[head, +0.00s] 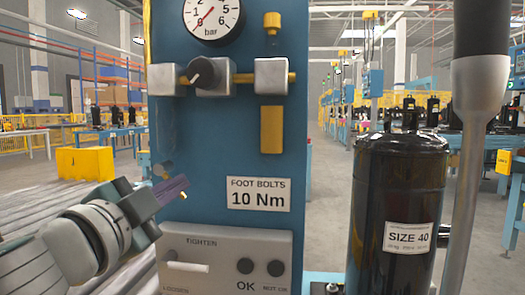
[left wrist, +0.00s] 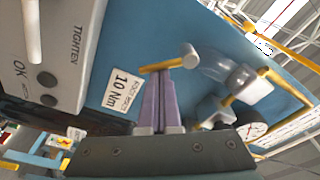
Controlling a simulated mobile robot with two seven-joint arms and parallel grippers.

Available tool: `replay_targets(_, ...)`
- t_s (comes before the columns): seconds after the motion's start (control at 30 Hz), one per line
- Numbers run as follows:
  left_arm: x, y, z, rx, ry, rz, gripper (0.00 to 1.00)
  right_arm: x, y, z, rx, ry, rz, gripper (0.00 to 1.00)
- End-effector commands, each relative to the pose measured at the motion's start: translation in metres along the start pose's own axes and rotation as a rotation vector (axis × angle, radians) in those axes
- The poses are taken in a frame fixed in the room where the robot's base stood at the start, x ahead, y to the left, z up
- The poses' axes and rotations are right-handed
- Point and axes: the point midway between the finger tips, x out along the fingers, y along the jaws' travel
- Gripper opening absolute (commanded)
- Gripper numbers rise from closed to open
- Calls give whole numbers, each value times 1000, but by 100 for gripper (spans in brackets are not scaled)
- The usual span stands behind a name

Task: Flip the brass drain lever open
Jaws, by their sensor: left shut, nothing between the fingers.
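The brass drain lever (left wrist: 155,67) shows in the left wrist view as a short brass bar. It runs from a grey round stub (left wrist: 190,55) below a clear bowl (left wrist: 228,72) towards the torque sign. In the head view the stub (head: 163,170) is partly visible, and only a small brass tip (head: 183,196) shows past my fingers. My left gripper (head: 172,188) is shut, with nothing between its purple fingers. In the wrist view its fingertips (left wrist: 160,78) are at the lever's middle; I cannot tell whether they touch it. My right gripper is not in view.
The blue panel (head: 215,135) carries a pressure gauge (head: 212,14), a black knob (head: 208,74), a 10 Nm sign (head: 259,194) and a grey switch box (head: 228,245) below. Space left of the panel looks open.

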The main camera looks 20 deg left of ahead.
Motion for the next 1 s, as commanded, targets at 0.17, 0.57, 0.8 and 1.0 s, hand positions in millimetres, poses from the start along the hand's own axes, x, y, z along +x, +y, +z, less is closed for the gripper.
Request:
replay_targets(0.17,-1,0,6,166,-2,26,0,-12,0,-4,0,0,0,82)
replay_targets(0.57,-3,2,18,473,-2,68,0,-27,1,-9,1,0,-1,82)
replay_targets(0.8,-3,2,22,574,-2,82,0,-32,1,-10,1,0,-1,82)
replay_targets(1.0,-3,2,24,615,-2,87,0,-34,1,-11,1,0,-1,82)
